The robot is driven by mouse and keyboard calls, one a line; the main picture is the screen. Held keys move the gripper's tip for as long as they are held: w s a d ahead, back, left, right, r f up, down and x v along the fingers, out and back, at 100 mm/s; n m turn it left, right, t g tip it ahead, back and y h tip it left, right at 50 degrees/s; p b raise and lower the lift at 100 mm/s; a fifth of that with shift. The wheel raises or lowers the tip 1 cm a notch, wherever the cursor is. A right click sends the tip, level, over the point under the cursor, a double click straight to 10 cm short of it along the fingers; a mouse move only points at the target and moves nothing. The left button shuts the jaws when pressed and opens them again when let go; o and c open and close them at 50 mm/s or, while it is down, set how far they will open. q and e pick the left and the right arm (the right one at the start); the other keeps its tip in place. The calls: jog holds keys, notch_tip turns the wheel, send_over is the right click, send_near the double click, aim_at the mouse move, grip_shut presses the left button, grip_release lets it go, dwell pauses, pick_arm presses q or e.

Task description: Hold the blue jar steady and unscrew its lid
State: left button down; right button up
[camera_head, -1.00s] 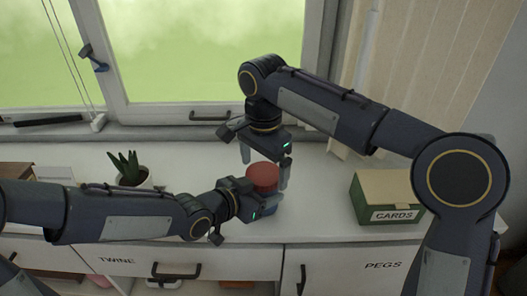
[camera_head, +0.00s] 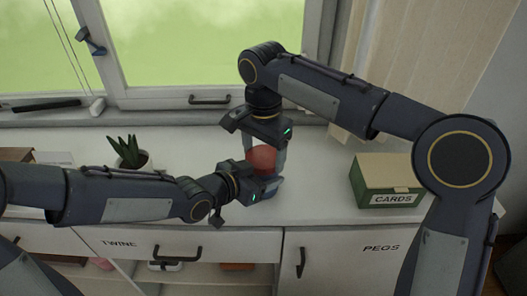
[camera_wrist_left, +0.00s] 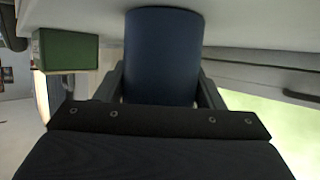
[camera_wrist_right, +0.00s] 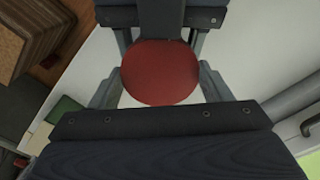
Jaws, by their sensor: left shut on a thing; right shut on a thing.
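The blue jar (camera_wrist_left: 163,55) stands on the white cabinet top, its body between the fingers of my left gripper (camera_wrist_left: 165,88), which is shut on it from the side. In the head view most of the jar is hidden by that gripper. The red lid (camera_head: 262,158) sits on top of the jar. My right gripper (camera_head: 265,150) points straight down over it, with one finger on each side. In the right wrist view the round red lid (camera_wrist_right: 160,72) lies between the fingertips, and the right gripper is shut on it.
A green box labelled CARDS (camera_head: 387,182) stands to the right on the cabinet top (camera_head: 325,195). A potted plant (camera_head: 128,155) stands to the left, behind my left arm. The window sill and its handle (camera_head: 210,100) are behind. Drawer handles show along the front.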

jog(key=n, duration=0.8)
jog(key=shift+n, duration=0.4)
jog(key=o, duration=1.1)
jog(key=shift+c, duration=0.2)
jog(key=shift+a, duration=0.1)
jog(key=shift+a+r, duration=0.1)
jog(key=shift+r, duration=0.05)
